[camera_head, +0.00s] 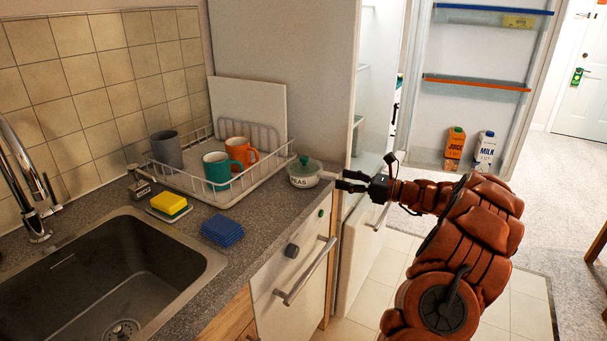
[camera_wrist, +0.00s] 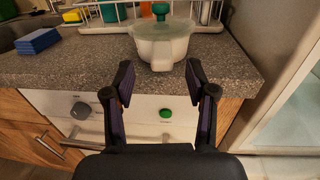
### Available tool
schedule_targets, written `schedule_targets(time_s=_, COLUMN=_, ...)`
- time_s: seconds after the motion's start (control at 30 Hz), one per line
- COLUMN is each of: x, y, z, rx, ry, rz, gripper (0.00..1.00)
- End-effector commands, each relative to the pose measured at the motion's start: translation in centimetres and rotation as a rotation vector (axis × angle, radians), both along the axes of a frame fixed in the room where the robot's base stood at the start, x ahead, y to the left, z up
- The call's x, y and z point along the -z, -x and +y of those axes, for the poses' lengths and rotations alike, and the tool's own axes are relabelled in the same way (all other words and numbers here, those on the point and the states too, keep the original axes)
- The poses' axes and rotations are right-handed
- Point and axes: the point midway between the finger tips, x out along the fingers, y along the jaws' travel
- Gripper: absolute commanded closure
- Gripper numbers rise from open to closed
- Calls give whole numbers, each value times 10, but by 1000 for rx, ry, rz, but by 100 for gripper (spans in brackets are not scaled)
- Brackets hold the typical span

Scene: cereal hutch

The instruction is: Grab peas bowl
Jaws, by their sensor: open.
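The peas bowl (camera_head: 304,173) is a small white bowl with a green-knobbed lid and the letters "EAS" showing on its side. It stands on the counter near the right end, beside the dish rack. In the wrist view the bowl (camera_wrist: 161,48) is ahead, beyond the fingertips, with its handle pointing toward me. My gripper (camera_head: 345,181) is open and just right of the bowl in the head view. In the wrist view my gripper (camera_wrist: 160,80) has its two fingers apart with nothing between them, and the handle's end is just ahead of the gap.
A white dish rack (camera_head: 214,190) holds grey, teal and orange mugs. A yellow sponge (camera_head: 169,202) and blue cloths (camera_head: 222,230) lie by the sink (camera_head: 120,270). The open fridge, with juice (camera_head: 455,143) and milk (camera_head: 486,147) in its door, stands to the right.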

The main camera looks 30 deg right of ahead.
Motion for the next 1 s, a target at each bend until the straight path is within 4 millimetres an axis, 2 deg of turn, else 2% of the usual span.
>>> schedule_targets(time_s=0.23, x=-3, y=-15, z=9, rx=5, ry=0, rz=1, gripper=44)
schedule_targets(time_s=0.5, x=-5, y=-43, z=30, rx=4, ry=2, rz=3, gripper=44)
schedule_targets(time_s=0.83, x=-5, y=-49, z=36, rx=3, ry=1, rz=2, gripper=44)
schedule_targets(time_s=0.87, x=-5, y=-49, z=36, rx=3, ry=1, rz=2, gripper=45)
schedule_targets(time_s=1.0, x=-5, y=-49, z=36, rx=3, ry=2, rz=1, gripper=59)
